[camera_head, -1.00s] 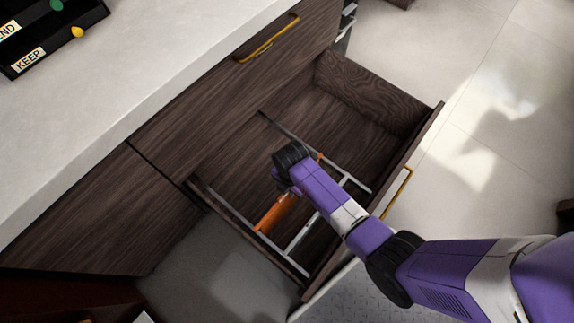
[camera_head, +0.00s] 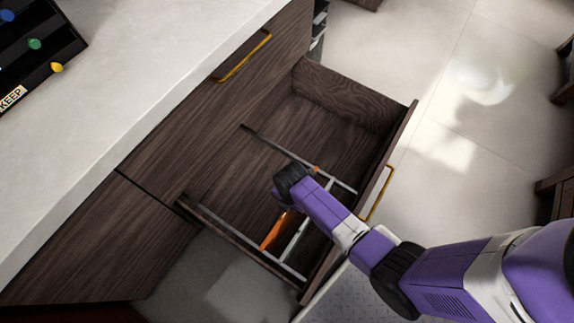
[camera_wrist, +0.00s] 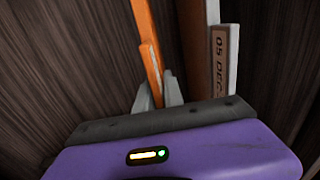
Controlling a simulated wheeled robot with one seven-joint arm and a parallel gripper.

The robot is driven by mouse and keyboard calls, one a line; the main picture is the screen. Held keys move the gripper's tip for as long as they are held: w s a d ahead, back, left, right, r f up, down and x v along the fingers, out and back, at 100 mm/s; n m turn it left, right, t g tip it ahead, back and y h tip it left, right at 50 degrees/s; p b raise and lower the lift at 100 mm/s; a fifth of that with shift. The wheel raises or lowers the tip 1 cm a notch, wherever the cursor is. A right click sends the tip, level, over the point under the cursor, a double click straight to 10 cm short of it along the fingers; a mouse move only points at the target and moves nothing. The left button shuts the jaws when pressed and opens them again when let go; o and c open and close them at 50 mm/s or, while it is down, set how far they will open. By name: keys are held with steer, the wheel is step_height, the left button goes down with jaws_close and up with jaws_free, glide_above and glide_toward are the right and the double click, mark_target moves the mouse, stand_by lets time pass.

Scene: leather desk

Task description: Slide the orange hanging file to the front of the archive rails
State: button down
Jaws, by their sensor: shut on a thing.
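The orange hanging file (camera_head: 275,233) spans the archive rails (camera_head: 225,229) in the open drawer, partly covered by my arm. In the wrist view it is an upright orange strip (camera_wrist: 146,42) running down to my fingers. My gripper (camera_wrist: 157,92) is shut on it, with a grey finger on each side. In the head view the fingers are hidden under my purple wrist. Pale grey files (camera_head: 294,244) hang just in front of the orange file, with a narrow gap between.
In the wrist view a brown label (camera_wrist: 219,60) with dark writing is close to the right of the orange file. The drawer front with its yellow handle (camera_head: 378,193) is beyond the grey files. The drawer's rear part is empty. The pale desktop (camera_head: 130,90) is above.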

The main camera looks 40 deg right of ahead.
steer(key=shift+s+d+p, duration=0.15)
steer(key=shift+s+p, duration=0.25)
steer(key=shift+s, duration=0.4)
steer(key=shift+s+d+p, duration=0.15)
steer(key=shift+s+p, duration=0.25)
steer(key=shift+s, duration=0.4)
steer(key=c, duration=1.4)
jaws_free()
steer(key=shift+o, duration=0.2)
step_height(320, 180, up, 8)
steer(key=p, duration=0.3)
steer(key=shift+f, duration=0.15)
